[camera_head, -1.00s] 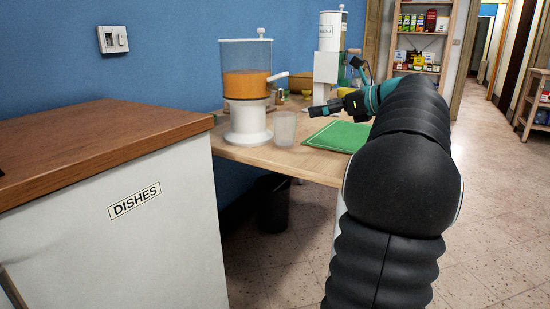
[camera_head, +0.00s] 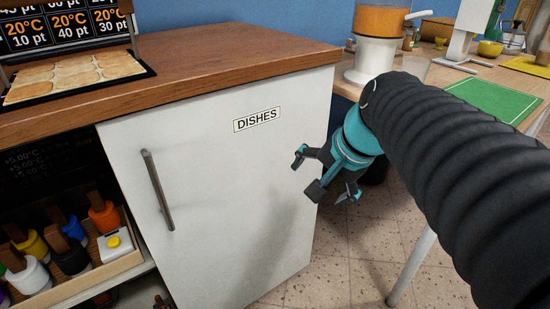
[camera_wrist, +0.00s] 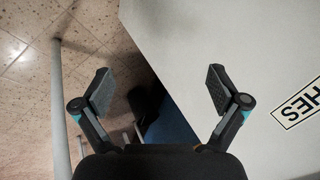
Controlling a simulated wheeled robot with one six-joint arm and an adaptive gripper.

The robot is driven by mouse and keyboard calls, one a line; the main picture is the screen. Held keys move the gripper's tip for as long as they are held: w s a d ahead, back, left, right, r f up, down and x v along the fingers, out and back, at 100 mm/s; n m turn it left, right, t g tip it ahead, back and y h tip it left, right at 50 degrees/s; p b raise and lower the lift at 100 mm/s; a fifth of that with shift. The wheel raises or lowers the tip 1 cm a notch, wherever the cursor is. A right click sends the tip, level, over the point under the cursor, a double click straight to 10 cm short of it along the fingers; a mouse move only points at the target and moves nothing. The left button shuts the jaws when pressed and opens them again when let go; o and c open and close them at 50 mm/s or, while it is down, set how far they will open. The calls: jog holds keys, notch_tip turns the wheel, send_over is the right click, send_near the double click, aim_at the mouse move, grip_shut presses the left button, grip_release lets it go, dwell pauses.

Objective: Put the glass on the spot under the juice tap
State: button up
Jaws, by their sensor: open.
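The juice dispenser (camera_head: 372,58), with orange juice and a white base, stands at the table's back left in the head view, its top cut off. Its white tap (camera_head: 418,14) points right. The clear glass (camera_head: 417,66) shows faintly to the right of the dispenser's base, mostly hidden behind my arm. The spot under the tap is not clearly visible. My gripper (camera_head: 318,178) is open and empty, low in front of the right part of the white DISHES cabinet, well apart from the glass. The wrist view shows both fingers spread (camera_wrist: 158,90) with nothing between them.
The white DISHES door (camera_head: 215,160) with its grey handle (camera_head: 157,190) is shut. Bottles stand in a wooden tray (camera_head: 118,262) at lower left. A green mat (camera_head: 495,98) lies on the table, whose leg (camera_head: 410,268) stands right of my gripper. Floor between is clear.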

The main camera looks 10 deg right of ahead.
jog(key=s+a+f+n+h, duration=0.1)
jog(key=s+a+f+n, duration=0.2)
jog(key=s+f+n, duration=0.4)
jog(key=shift+s+f+n+h, duration=0.15)
jog(key=shift+s+n+h, duration=0.35)
jog(key=shift+n, duration=0.8)
jog(key=shift+s, duration=0.1)
